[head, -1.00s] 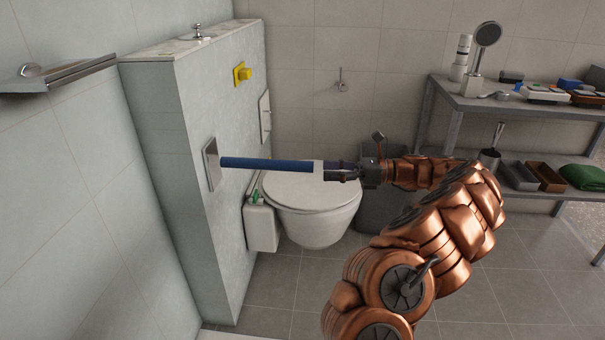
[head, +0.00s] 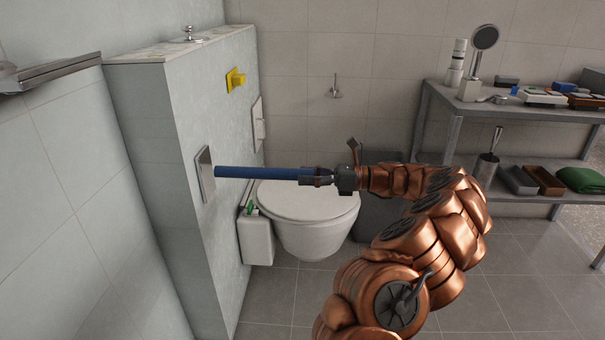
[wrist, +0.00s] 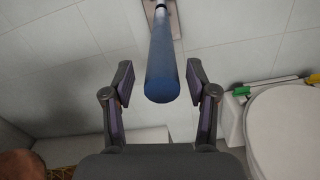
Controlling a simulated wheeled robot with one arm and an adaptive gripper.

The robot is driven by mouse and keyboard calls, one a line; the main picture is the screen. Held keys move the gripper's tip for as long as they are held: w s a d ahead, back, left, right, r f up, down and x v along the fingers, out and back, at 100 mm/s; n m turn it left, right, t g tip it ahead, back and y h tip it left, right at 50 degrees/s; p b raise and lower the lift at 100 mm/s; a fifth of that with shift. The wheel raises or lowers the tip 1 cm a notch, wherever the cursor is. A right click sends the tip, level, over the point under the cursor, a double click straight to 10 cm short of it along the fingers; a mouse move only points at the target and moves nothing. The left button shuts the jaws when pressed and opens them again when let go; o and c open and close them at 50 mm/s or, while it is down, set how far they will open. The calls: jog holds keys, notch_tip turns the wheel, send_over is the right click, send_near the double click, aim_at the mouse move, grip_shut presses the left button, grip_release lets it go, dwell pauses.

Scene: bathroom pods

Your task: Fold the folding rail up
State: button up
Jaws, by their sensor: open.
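The folding rail (head: 258,173) is a blue bar that sticks out level from a metal wall plate (head: 205,174) on the grey partition. In the wrist view the rail (wrist: 162,60) runs away from me to its plate, with its blunt free end near the camera. My gripper (head: 318,177) is at the rail's free end in the head view and partly hides it. In the wrist view my gripper (wrist: 161,85) is open, one finger on each side of the rail, with a visible gap on both sides.
The toilet (head: 305,215) is behind and below the rail. A yellow wall fitting (head: 235,79) is above it. A metal wall shelf (head: 50,74) juts out at upper left. A loaded grey rack (head: 540,110) stands at right. The floor in front is clear.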

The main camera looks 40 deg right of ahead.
jog(key=shift+x, duration=1)
jog(key=shift+d, duration=0.1)
grip_shut()
jog(key=shift+d, duration=0.15)
jog(key=shift+r, duration=0.15)
